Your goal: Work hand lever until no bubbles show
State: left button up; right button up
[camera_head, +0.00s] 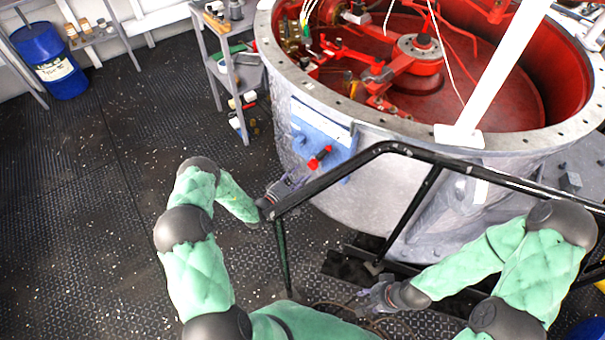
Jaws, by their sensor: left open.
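A short red handle with a dark end (320,157), seemingly the hand lever, sticks out in front of a blue panel (318,128) on the side of the big grey drum. My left gripper (290,187) is open, just below and left of the red handle. The two look close, but I cannot tell whether they touch. My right gripper (366,303) is low near the deck, behind the black railing; its fingers are too small and dark to read. No bubbles can be made out anywhere.
The large grey drum (350,195) has a bolted rim and red machinery inside. A black railing (425,153) crosses in front of it. A metal shelf (222,75) and a blue barrel (48,60) stand at the back left.

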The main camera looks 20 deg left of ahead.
aim_at(313, 164)
jog(key=k+j, duration=0.25)
jog(key=k, duration=0.2)
jog(key=k+j, duration=0.3)
jog(key=k, duration=0.2)
